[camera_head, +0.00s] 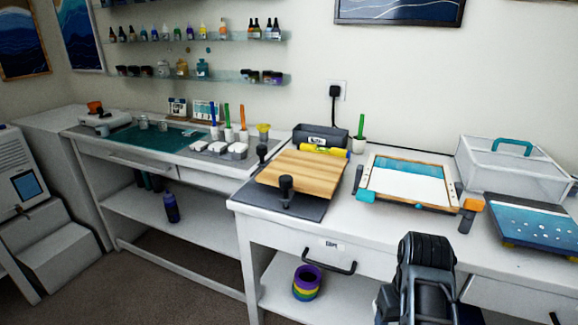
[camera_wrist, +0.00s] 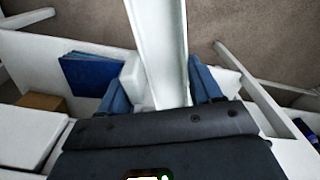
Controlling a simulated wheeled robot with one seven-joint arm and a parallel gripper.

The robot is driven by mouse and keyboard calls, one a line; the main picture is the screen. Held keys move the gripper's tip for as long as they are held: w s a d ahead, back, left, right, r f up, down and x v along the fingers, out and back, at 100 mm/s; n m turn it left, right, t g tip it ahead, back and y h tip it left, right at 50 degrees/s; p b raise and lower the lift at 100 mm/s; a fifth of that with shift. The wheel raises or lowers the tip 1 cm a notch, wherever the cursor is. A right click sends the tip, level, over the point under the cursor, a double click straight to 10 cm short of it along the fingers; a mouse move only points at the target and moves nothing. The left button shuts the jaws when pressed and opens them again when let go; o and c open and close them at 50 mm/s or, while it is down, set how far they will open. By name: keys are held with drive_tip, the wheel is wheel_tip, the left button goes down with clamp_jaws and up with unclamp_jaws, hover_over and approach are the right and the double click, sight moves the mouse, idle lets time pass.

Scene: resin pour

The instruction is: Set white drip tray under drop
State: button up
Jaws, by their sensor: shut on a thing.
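In the wrist view my gripper (camera_wrist: 160,82) has its two blue fingers on either side of a long white channel-shaped piece, which looks like the white drip tray (camera_wrist: 160,40). The gripper is shut on it, and the tray runs away from the fingers to the top edge of the picture. Its near end is hidden by the dark gripper body. In the head view my arm shows at the lower right in front of the bench, while the fingers and tray are hidden. No falling drop can be made out.
The white bench (camera_head: 352,215) carries a wooden board (camera_head: 303,174) with dark clamps, a framed white-and-teal panel (camera_head: 412,182), a clear lidded box (camera_head: 505,165) and a blue dotted panel (camera_head: 537,222) on supports. A rainbow tape stack (camera_head: 306,283) sits on the shelf below.

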drive_tip(key=shift+s+f, duration=0.25)
drive_tip(key=s+f+b, duration=0.5)
drive_tip(key=f, duration=0.6)
drive_tip(key=shift+a, duration=0.25)
drive_tip(key=shift+w, duration=0.1)
